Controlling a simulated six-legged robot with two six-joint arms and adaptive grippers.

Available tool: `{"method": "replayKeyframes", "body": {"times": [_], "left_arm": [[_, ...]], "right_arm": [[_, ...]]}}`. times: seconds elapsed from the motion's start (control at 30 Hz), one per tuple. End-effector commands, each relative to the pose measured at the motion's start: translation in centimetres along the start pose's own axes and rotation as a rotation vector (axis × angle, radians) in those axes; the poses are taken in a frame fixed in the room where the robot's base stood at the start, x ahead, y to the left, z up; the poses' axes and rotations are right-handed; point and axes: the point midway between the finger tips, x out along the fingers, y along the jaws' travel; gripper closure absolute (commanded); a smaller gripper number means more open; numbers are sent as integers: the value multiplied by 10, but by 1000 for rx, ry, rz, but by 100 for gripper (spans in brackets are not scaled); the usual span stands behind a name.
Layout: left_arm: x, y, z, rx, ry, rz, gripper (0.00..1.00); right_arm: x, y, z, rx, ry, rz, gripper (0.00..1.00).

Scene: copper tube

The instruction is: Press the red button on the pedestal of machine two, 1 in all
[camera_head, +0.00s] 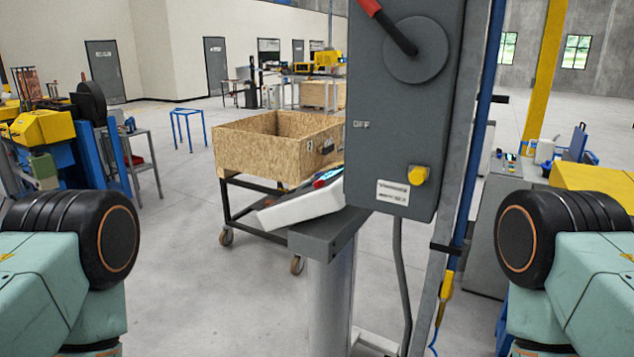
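A grey pedestal (330,285) stands in the centre, partly behind the grey electrical cabinet (405,130). A tilted pale box (300,207) sits on the pedestal's top, with a small red and blue part (326,179) at its far end. I cannot tell whether that red part is the button; the cabinet hides the area to its right. No machine number is readable. My two arms show at the lower left and lower right edges, but neither gripper is in view.
The cabinet has a red-tipped lever (390,28) and a yellow knob (418,175). A wooden crate (262,155) on a wheeled cart is behind the pedestal. Yellow and blue machinery (50,130) stands left, a grey cabinet right. Floor at centre left is clear.

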Motion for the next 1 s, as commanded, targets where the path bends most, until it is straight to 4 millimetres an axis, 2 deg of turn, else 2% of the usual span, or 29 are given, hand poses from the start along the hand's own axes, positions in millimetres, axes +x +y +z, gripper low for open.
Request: {"method": "replayKeyframes", "body": {"times": [0.03, 0.2, 1.0], "left_arm": [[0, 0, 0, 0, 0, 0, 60], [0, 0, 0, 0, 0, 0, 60], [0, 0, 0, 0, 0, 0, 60]], "right_arm": [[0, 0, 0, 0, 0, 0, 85], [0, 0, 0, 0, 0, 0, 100], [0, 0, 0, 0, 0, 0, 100]]}}
